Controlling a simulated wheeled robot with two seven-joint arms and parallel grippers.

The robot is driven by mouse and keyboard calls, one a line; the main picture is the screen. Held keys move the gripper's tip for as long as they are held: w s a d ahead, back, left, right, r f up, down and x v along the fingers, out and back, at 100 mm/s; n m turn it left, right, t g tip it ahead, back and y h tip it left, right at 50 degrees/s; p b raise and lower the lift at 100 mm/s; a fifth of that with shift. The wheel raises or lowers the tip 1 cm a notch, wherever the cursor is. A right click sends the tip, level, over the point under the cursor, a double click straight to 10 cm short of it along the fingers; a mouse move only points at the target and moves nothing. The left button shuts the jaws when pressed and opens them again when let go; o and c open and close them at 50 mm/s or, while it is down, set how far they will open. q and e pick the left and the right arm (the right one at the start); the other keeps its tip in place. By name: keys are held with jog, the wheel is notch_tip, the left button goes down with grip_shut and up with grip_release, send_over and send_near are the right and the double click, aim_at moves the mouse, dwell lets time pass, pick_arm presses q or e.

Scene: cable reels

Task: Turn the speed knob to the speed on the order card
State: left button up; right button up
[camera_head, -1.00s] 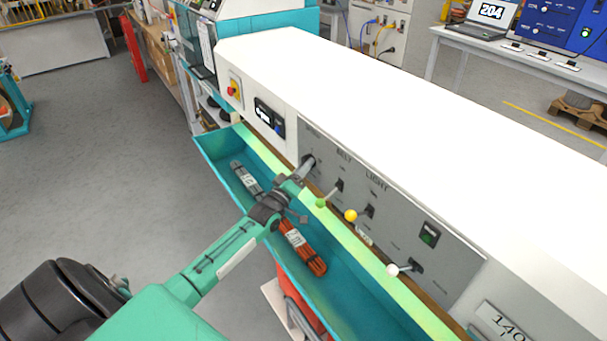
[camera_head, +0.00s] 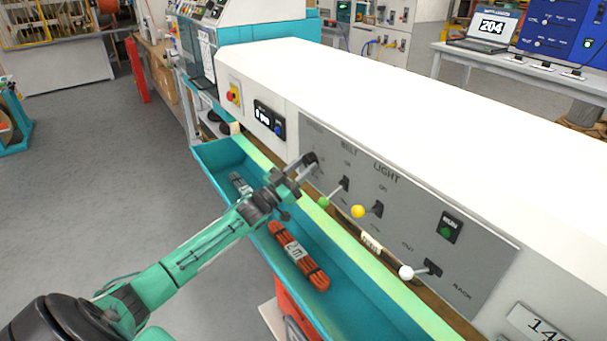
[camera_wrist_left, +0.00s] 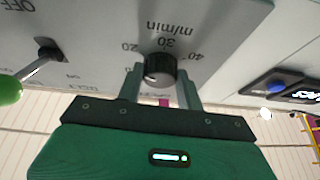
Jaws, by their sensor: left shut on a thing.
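The speed knob (camera_wrist_left: 160,70) is a dark round knob with a ribbed edge on the grey panel. In the left wrist view, which is upside down, numbers 20, 30 and 40 and "m/min" show around it. My left gripper (camera_wrist_left: 161,82) is shut on the knob, one finger on each side. In the head view my left gripper (camera_head: 303,165) reaches the panel's left end and mostly covers the knob. I cannot read the knob's pointer for certain. No order card can be made out clearly. My right gripper is not in view.
Beside the knob are levers with a green ball (camera_head: 324,202), a yellow ball (camera_head: 358,211) and a white ball (camera_head: 406,272). A small display (camera_head: 263,114) and a red button (camera_head: 233,93) are to the left. A teal trough (camera_head: 345,305) with cable bundles runs below.

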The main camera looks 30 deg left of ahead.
pick_arm(q)
jog(key=shift+m, duration=0.6)
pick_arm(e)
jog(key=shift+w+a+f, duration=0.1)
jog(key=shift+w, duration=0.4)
pick_arm(q)
jog(key=o, duration=1)
jog(key=shift+a, duration=0.1)
